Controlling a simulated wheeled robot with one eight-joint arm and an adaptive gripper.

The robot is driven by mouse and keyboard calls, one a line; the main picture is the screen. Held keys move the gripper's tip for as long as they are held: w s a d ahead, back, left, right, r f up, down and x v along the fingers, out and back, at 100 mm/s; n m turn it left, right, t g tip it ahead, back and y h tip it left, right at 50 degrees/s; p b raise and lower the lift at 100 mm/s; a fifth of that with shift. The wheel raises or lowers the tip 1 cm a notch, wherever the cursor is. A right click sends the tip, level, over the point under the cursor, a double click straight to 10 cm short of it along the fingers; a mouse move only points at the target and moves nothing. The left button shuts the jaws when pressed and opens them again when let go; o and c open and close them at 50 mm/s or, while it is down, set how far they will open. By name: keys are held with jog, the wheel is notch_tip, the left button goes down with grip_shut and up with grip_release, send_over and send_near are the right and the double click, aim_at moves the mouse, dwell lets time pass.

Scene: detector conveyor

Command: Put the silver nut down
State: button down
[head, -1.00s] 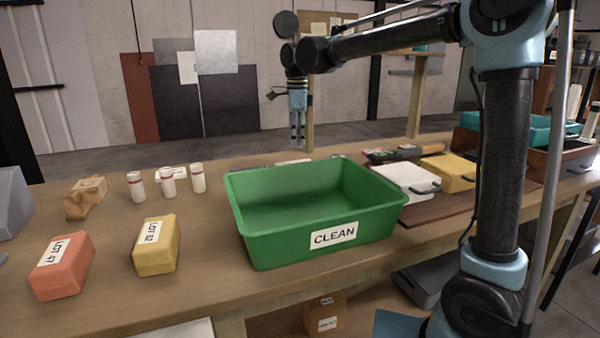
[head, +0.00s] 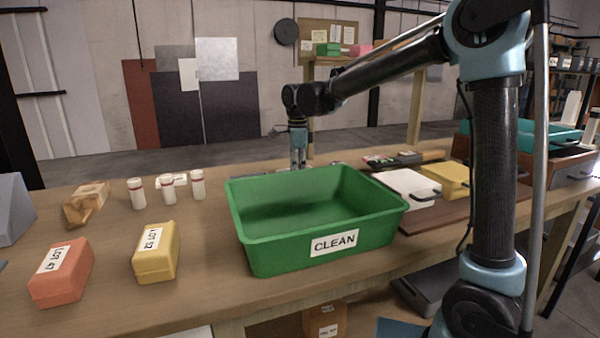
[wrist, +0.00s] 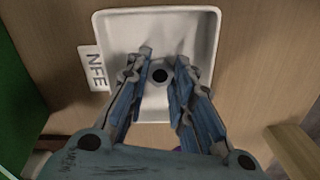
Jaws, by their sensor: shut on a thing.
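The silver nut (wrist: 160,73) shows in the wrist view as a small grey ring with a dark hole, between my gripper's fingertips. My gripper (wrist: 160,60) is shut on it and points down over a white tray (wrist: 207,35). I cannot tell whether the nut touches the tray floor. A label reading "NFE" (wrist: 96,68) is beside the tray's left edge. In the head view my gripper (head: 298,163) is low behind the green bin (head: 255,258) marked CLEAN. The bin hides most of the tray there, and the nut is too small to see.
The green bin's side (wrist: 18,105) stands left in the wrist view. A wooden edge (wrist: 292,150) is at lower right. On the bench are white bottles (head: 167,188), a yellow box (head: 156,252), a red box (head: 61,272) and a white case (head: 405,187).

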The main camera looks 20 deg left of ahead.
jog(key=shift+f, duration=0.1)
jog(key=c, duration=1.4)
grip_release()
notch_tip(320, 180, up, 12)
jog(key=shift+s+d, duration=0.1)
